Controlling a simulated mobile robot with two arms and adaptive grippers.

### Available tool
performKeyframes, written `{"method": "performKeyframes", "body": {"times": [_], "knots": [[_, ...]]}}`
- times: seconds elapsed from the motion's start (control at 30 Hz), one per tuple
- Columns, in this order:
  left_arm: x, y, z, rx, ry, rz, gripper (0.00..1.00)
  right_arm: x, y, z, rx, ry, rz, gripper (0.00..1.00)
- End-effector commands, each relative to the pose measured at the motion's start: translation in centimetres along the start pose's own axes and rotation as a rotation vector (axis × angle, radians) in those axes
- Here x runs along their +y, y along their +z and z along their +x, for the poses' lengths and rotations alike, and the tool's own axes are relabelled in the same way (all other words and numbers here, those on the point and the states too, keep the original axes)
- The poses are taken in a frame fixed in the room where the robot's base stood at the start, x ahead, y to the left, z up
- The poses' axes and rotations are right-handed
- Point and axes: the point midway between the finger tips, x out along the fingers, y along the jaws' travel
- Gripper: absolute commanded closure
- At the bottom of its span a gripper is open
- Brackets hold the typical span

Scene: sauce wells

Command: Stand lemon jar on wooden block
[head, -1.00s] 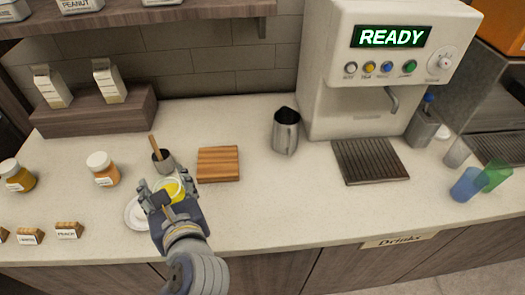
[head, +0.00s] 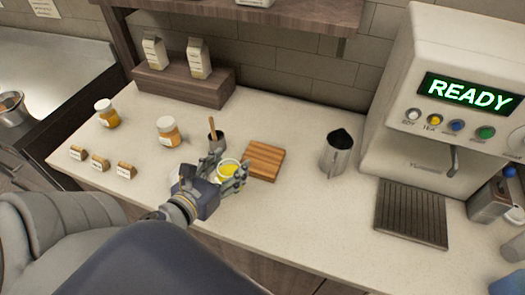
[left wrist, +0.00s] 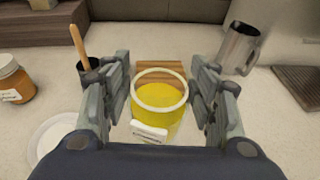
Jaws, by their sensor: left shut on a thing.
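The lemon jar (left wrist: 160,112), yellow with a pale rim and a white label, is between the fingers of my left gripper (head: 229,172). In the left wrist view the gripper (left wrist: 160,95) is shut on the jar, one finger on each side. The wooden block (head: 265,160) is a flat striped board on the counter, just right of the jar in the head view. In the left wrist view the block (left wrist: 160,70) shows behind the jar, partly hidden by it. I cannot tell the jar's height above the counter. My right gripper is not in view.
A dark cup with a wooden stick (head: 216,140) stands close behind the gripper. A metal pitcher (head: 337,152) is right of the block. A white saucer (left wrist: 52,138) lies left of the gripper. Orange jars (head: 168,132) stand further left. Counter in front of the block is clear.

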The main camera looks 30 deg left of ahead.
Motion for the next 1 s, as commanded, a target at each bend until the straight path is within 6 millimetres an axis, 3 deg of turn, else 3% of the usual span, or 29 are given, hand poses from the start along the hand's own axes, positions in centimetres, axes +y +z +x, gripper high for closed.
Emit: {"method": "performKeyframes", "body": {"times": [0.2,0.33,0.4,0.8,1.0], "knots": [[-0.3,0.4,3.5,-0.013,-0.005,0.004,0.79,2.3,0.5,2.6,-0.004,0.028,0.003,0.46],[-0.4,1.0,5.5,-0.011,-0.003,0.006,0.79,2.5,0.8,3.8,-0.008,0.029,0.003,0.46],[-0.4,1.7,6.4,-0.008,0.000,0.002,0.79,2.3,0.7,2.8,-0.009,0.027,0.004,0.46],[-0.8,3.2,13.1,-0.005,0.000,0.001,0.79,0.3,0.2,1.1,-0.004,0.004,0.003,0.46],[-0.9,3.2,14.6,-0.003,0.001,0.003,0.79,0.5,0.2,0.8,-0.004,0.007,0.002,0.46]]}}
